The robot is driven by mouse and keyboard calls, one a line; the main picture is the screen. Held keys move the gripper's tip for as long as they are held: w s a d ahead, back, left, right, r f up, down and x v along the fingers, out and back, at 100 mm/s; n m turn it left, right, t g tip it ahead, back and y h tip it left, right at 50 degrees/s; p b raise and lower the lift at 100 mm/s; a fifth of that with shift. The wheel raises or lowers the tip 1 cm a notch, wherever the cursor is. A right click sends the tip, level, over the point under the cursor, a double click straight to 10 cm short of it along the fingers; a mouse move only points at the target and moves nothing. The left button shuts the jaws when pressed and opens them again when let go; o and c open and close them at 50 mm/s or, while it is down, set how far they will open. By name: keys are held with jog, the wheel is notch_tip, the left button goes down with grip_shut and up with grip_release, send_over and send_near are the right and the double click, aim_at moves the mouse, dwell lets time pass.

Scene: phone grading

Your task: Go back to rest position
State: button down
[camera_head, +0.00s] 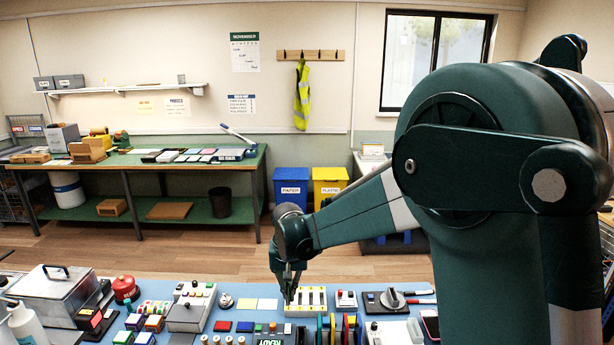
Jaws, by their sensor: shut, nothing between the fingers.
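My gripper (288,284) points down over the blue-topped workbench (236,291) in the lower middle of the view. It is shut with nothing between its fingers. Its tips are close to a white and yellow slotted block (314,297); I cannot tell whether they touch it. My dark green arm fills the right side and hides part of the bench and the room behind it.
The bench is crowded. A metal box (50,284) and a red round button (125,288) stand at the left, coloured blocks (145,322) nearer the middle, and a dial unit (392,299) right of my gripper. A green table (140,165) stands behind, beyond open floor.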

jog(key=s+d+r+t, duration=0.3)
jog(key=s+d+r, duration=1.1)
jog(key=s+d, duration=0.25)
jog(key=s+d+t, duration=0.1)
jog(key=s+d, duration=0.4)
jog(key=s, duration=0.3)
jog(key=s+d+f+t+b, duration=0.1)
jog(key=s+d+t, duration=0.1)
jog(key=s+d, duration=0.4)
jog(key=s, duration=0.3)
jog(key=shift+s+d+f, duration=0.15)
jog(key=shift+s, duration=0.15)
